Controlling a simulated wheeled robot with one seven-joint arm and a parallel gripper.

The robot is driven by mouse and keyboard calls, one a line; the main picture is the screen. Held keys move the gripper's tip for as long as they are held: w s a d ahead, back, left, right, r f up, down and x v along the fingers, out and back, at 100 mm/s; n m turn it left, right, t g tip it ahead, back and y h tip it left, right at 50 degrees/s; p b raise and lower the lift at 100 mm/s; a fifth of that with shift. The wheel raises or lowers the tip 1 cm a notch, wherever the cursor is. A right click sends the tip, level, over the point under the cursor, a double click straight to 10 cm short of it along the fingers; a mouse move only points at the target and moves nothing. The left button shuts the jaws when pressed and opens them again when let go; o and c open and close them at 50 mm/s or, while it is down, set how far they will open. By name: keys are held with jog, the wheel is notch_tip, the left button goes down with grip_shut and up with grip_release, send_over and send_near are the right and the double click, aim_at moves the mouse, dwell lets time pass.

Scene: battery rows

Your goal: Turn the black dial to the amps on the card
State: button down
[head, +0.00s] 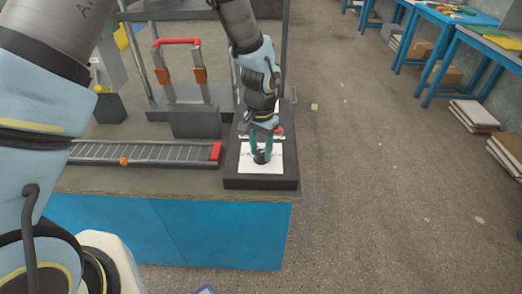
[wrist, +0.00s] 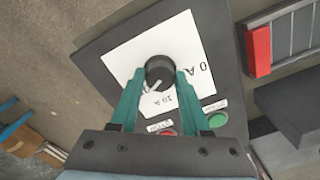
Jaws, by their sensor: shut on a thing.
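The black dial (wrist: 158,72) sits on a white card face (wrist: 122,57) in the wrist view, with a light pointer mark on its near side. Labels on the face read "10 A" and, at the right, another ending in "0 A". My gripper (wrist: 161,82) has its two teal fingers on either side of the dial, closed on it. In the head view my gripper (head: 261,152) points down onto the dial (head: 261,157) on the dark box (head: 232,182) at the bench corner. The dial is mostly hidden there by the fingers.
A green button (wrist: 217,119) and a red button (wrist: 167,133) sit beside the face. A ribbed track with a red end block (head: 216,151) lies left of the box. A frame with a red bar (head: 177,42) stands behind. Open floor lies right.

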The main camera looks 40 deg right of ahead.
aim_at(261, 152)
jog(key=shift+m, duration=0.3)
dwell(0.4)
jog(key=shift+c, duration=1.9)
grip_release()
notch_tip(261, 152, up, 11)
jog(key=b, duration=0.2)
jog(key=shift+f, duration=0.1)
